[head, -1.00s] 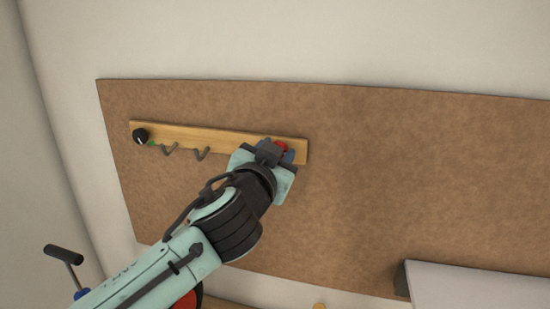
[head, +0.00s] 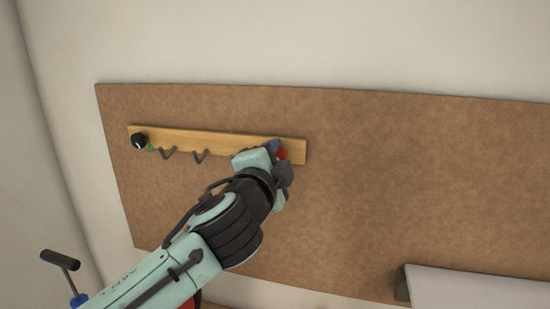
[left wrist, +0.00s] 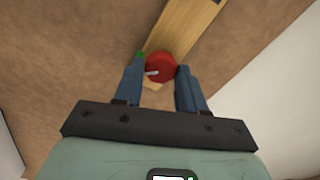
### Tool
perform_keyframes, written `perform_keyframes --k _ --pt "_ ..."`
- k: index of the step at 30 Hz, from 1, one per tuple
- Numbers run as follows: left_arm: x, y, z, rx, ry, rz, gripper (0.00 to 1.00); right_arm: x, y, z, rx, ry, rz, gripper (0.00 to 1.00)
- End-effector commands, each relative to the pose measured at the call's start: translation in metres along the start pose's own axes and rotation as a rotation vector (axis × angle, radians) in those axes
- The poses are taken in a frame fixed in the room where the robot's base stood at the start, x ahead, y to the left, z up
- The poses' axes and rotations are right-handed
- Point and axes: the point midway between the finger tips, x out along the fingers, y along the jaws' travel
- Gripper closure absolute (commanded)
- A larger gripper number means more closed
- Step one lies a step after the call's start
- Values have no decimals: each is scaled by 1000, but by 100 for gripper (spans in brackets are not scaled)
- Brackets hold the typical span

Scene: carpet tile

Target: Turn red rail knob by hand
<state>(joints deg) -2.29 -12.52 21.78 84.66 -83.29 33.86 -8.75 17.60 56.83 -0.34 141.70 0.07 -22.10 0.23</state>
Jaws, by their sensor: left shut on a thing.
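The red knob (left wrist: 160,67) is on the right end of a wooden rail (head: 215,142) on the brown board. In the head view a bit of the red knob (head: 282,153) shows past my gripper, which hides the rest. My left gripper (head: 283,152) is at the knob, its wrist turned at a slant. In the left wrist view the two blue fingers of the left gripper (left wrist: 160,80) stand on either side of the knob, shut on it. A pale pointer mark shows on the knob's lower left. My right gripper is in neither view.
A black knob (head: 139,140) is at the rail's left end, with a small green mark beside it. Two dark hooks (head: 199,156) hang from the rail. A grey-white box-like thing (head: 470,287) stands at the lower right. The board (head: 420,190) is bare right of the rail.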

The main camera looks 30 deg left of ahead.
Motion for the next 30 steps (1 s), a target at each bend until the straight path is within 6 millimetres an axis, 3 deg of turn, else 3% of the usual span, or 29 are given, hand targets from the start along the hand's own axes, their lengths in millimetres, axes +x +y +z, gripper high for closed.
perform_keyframes --k 9,23,24,26,30 --pt "0 0 0 98 0 -1 90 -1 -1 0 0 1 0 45" --pt "0 0 0 111 0 -1 90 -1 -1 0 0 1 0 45" --pt "0 0 0 110 0 -1 53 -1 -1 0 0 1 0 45" --pt "0 0 0 110 0 -1 36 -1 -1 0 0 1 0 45" --pt "0 0 0 109 0 -1 36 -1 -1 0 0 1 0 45"
